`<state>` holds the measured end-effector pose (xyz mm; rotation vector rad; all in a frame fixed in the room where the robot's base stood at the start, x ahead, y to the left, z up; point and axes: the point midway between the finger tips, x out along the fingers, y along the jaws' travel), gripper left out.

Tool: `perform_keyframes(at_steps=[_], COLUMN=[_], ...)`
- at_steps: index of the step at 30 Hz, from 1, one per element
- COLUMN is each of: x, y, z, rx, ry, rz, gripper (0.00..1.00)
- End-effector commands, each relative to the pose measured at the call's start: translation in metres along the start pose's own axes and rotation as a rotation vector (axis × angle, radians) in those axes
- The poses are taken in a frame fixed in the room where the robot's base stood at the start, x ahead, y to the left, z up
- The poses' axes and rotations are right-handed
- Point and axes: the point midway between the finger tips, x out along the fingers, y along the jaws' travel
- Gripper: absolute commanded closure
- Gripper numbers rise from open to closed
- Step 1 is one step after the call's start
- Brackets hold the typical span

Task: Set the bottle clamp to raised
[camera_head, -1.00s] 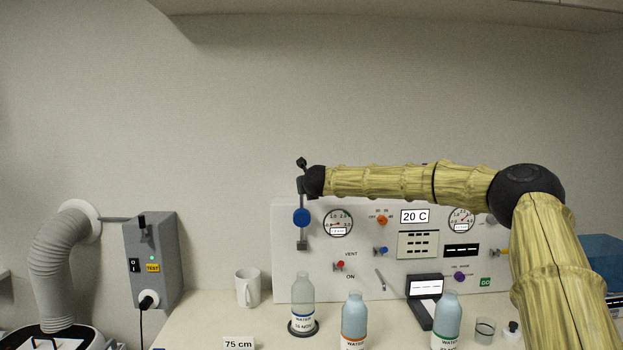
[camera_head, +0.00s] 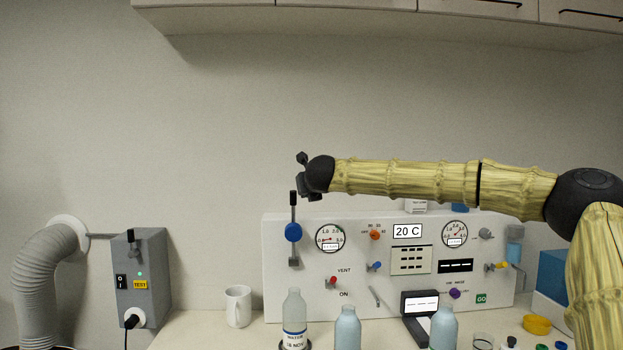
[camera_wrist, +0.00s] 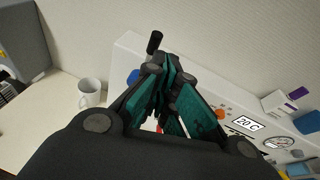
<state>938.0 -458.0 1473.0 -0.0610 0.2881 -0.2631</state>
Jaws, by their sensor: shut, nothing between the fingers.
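A lever with a blue round hub (camera_head: 293,232) is on the left end of the white panel, above a clear water bottle (camera_head: 294,318); it appears to be the bottle clamp. Its dark handle (camera_head: 293,199) points straight up and its small dark block (camera_head: 293,262) hangs below the hub. In the wrist view the black handle tip (camera_wrist: 154,42) shows just beyond the fingers, with part of the blue hub (camera_wrist: 133,77) at their left. My gripper (camera_head: 302,174) is shut and empty, just above and right of the handle tip. Whether they touch is unclear.
The white panel (camera_head: 280,290) carries gauges, knobs and a 20 C display. Blue-filled bottles (camera_head: 347,328) stand in front. A white mug (camera_head: 238,306) and a grey switch box (camera_head: 143,275) are at left. Wall cabinets (camera_head: 350,22) hang above; the wall between is clear.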

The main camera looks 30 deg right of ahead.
Motion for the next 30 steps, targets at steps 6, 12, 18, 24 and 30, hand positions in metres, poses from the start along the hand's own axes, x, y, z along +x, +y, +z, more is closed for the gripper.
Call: perform_keyframes(at_steps=[6, 12, 18, 24, 30], x=[-0.034, -0.063, -0.084, -0.092, -0.092], y=[-0.001, -0.004, -0.005, -0.006, -0.006], z=[0.010, 0.020, 0.028, 0.031, 0.031], rx=[-0.001, 0.000, 0.000, -0.001, 0.000], ry=[-0.002, -0.001, 0.000, 0.001, 0.001], rz=[0.001, 0.000, 0.000, -0.001, -0.001], gripper=[1.00, 1.00, 1.00, 1.00, 1.00])
